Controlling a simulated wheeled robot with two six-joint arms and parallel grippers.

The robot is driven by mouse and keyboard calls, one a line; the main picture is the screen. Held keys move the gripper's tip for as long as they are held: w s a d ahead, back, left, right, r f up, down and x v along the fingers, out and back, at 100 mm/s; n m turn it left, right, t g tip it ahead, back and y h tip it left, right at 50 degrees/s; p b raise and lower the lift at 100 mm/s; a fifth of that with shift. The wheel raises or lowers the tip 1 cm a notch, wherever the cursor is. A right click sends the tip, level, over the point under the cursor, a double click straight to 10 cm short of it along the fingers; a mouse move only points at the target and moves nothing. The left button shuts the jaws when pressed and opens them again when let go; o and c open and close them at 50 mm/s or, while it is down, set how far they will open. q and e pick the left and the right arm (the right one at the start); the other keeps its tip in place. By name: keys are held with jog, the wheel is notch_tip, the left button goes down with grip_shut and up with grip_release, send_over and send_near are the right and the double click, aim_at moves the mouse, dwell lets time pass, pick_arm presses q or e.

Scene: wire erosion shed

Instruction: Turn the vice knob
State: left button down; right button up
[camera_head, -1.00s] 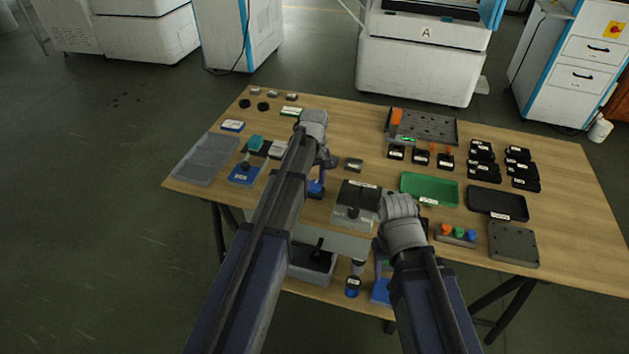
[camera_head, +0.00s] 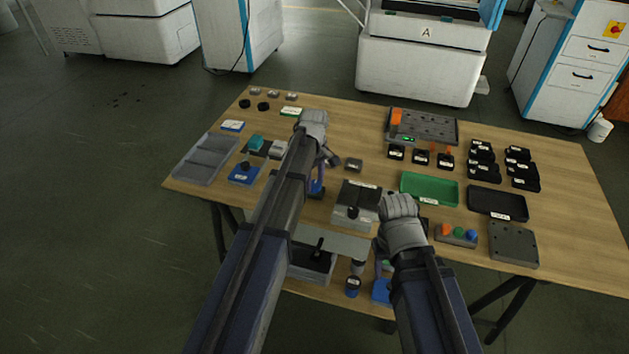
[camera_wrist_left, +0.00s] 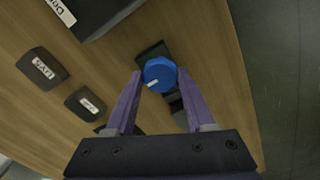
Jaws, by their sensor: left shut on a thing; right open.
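In the left wrist view a round blue knob (camera_wrist_left: 160,74) with a white pointer line sits between the tips of my left gripper (camera_wrist_left: 160,78). The gripper is shut on it. The knob is at a small dark vice-like block (camera_wrist_left: 153,50), partly hidden under it. The pointer line points to the lower left. In the head view my left gripper (camera_head: 318,180) reaches down near the table's middle, and its arm hides most of the knob. My right gripper (camera_head: 382,262) is low near the table's front edge, partly hidden by its own arm, and open.
A grey-and-black box (camera_head: 348,215) stands right of my left gripper. A green tray (camera_head: 430,201) and a black tray (camera_head: 510,214) lie further right. A clear divided tray (camera_head: 190,172) is at the left edge. Small labelled blocks show in the left wrist view (camera_wrist_left: 42,68).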

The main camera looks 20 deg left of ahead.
aim_at(315, 184)
pick_arm(q)
jog(key=shift+c, duration=1.3)
grip_release()
notch_tip(315, 184, up, 8)
jog(key=p, duration=0.8)
jog(key=shift+f, duration=0.1)
